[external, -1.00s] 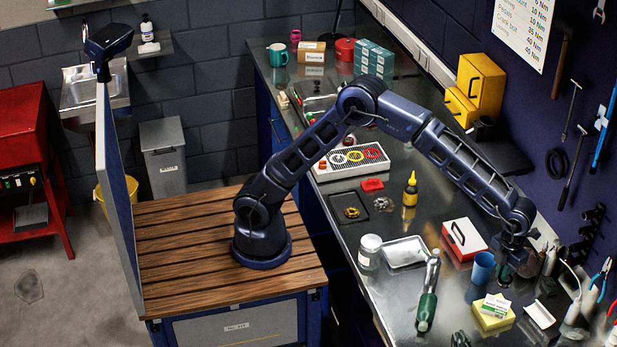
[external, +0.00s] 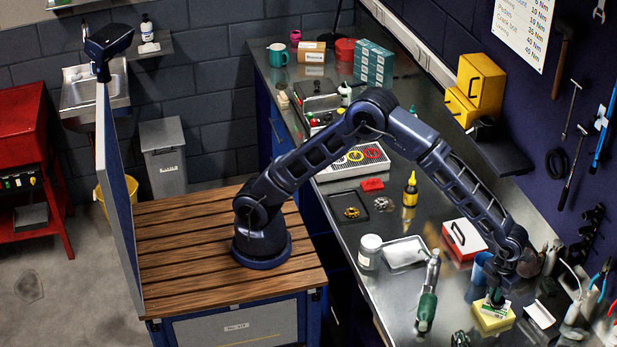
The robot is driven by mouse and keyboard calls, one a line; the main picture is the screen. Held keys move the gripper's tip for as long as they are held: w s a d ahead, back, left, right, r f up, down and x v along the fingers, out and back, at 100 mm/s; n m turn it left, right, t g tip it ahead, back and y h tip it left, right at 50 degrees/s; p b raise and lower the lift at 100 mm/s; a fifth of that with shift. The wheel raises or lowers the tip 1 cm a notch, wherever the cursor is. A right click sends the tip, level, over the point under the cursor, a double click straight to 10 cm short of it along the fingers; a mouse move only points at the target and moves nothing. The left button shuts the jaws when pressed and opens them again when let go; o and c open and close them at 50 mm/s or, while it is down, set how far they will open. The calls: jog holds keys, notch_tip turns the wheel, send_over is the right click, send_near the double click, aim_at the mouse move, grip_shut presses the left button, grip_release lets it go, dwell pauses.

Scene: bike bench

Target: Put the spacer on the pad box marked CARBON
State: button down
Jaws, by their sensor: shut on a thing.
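The box lies on a yellow block (external: 491,322). I cannot read any marking on the box, so I cannot tell whether it is the CARBON one. I cannot clearly pick out the spacer; it is too small or hidden at the fingers.
A blue cup (external: 480,272) stands close to the left of my gripper. A green-handled tool (external: 427,305) lies further left. A white item (external: 540,314) lies right of the yellow block. A red-and-white case (external: 463,238) is behind.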

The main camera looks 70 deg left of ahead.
jog(key=shift+f, duration=0.15)
jog(key=c, duration=1.5)
grip_release()
jog(key=shift+c, duration=0.2)
notch_tip(320, 180, up, 12)
jog(key=s+a+r+n+t, duration=0.1)
jog(key=a+r+n, duration=0.35)
jog(key=a, duration=0.45)
jog(key=s+a+r+n, duration=0.1)
jog(key=a+r+n, duration=0.4)
jog(key=a, duration=0.5)
jog(key=s+a+r+n+t, duration=0.1)
jog(key=s+a+r+n, duration=0.1)
jog(key=s+a+n, duration=0.55)
jog(key=s+a+r+n+t, duration=0.15)
jog(key=s+a, duration=0.25)
jog(key=a, duration=0.6)
jog(key=s+a+r+n, duration=0.2)
jog(key=s+a+n, duration=0.3)
jog(key=a, duration=0.4)
jog(key=s+a+f+n, duration=0.2)
jog(key=s+a+n, duration=0.2)
jog(key=s, duration=0.3)
jog(key=s+a+f+n+t, duration=0.1)
jog(key=s+a+f+n, duration=0.2)
jog(key=s+a+n, duration=0.2)
jog(key=shift+s, duration=0.85)
